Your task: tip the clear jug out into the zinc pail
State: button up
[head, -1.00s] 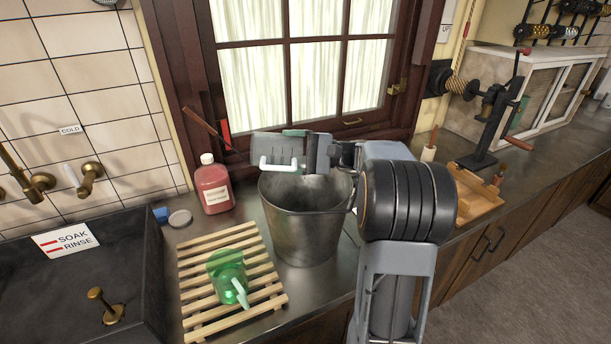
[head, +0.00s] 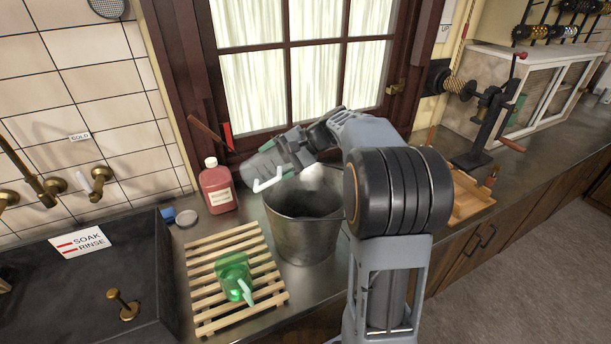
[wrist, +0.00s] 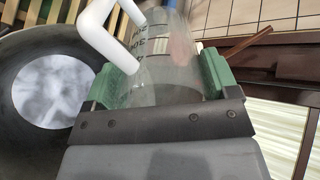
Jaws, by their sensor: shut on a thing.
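My gripper (head: 283,152) is shut on the clear jug (head: 256,167), with a green finger on each side of it in the wrist view. The jug (wrist: 168,65) is see-through with dark marks and a white handle. It is tilted, above the zinc pail's left back rim, with its handle towards the pail. The zinc pail (head: 305,232) stands upright on the counter. In the wrist view the pail (wrist: 62,48) shows at the left, with a pale round patch inside. I cannot tell whether the jug holds anything.
A green jug (head: 234,275) stands on a slatted wooden rack (head: 212,312) left of the pail. A red bottle (head: 217,190) stands behind the rack. The dark sink (head: 60,290) is at the left. A wooden tray (head: 470,198) lies to the right, beyond my arm.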

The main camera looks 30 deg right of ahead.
aim_at(267, 153)
jog(key=r+h+p, duration=0.1)
jog(key=p, duration=0.2)
jog(key=a+r+g+h+p, duration=0.1)
jog(key=h+p, duration=0.1)
jog(key=p, duration=0.1)
jog(key=shift+w+r+h, duration=0.2)
jog(key=shift+r+h, duration=0.1)
jog(key=shift+r, duration=0.05)
jog(key=shift+w+a+g+h+p, duration=0.15)
jog(key=shift+a+g+h+p, duration=0.25)
jog(key=shift+g, duration=0.1)
jog(key=h, duration=0.1)
jog(key=a, duration=0.1)
jog(key=w+a+h, duration=0.1)
jog(key=shift+a+f+g+h, duration=0.15)
jog(key=shift+f+g+h, duration=0.15)
jog(key=shift+f+g, duration=0.1)
jog(key=shift+w+a+r+g+h, duration=0.2)
jog(key=shift+a+h, duration=0.15)
jog(key=shift+h, duration=0.15)
jog(key=shift+w+a+r+g+h, duration=0.1)
jog(key=shift+a+r+g+h, duration=0.1)
jog(key=shift+a+h, duration=0.25)
jog(key=shift+w+a+f+g+h, duration=0.2)
jog(key=shift+a+f+g+h, duration=0.25)
jog(key=shift+h, duration=0.4)
